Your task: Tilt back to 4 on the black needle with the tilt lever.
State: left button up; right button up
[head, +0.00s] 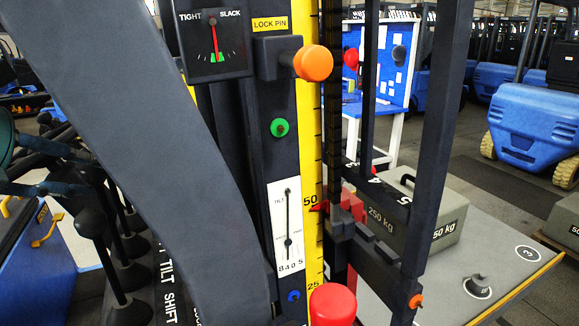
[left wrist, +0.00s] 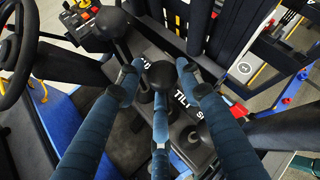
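The tilt gauge (head: 296,215) is a white plate on the mast in the head view. Its black needle (head: 288,218) hangs nearly vertical, its lower end above the middle of the 8-4-0-5 scale; the exact value is too small to read. In the left wrist view, a round black lever knob (left wrist: 160,76) stands beside the TILT label (left wrist: 182,97). My left gripper (left wrist: 159,82) has its three blue fingers spread around this knob, with gaps visible at the sides. It also shows at the left edge of the head view (head: 35,165), partly cut off. My right gripper is not in view.
Other black lever knobs (head: 91,222) stand close by in a row. A steering wheel (left wrist: 15,50) is at the left of the wrist view. The mast carries an orange lock-pin knob (head: 314,63) and a red knob (head: 333,303). Grey weights (head: 430,205) stand behind it.

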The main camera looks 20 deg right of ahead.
pick_arm(q)
jog(key=o, duration=0.3)
jog(key=shift+w+f, duration=0.15)
jog(key=shift+f, duration=0.05)
jog(key=shift+w, duration=0.25)
jog(key=p+v, duration=0.1)
jog(key=v, duration=0.9)
jog(key=shift+s+r, duration=0.1)
jog(key=shift+s, duration=0.1)
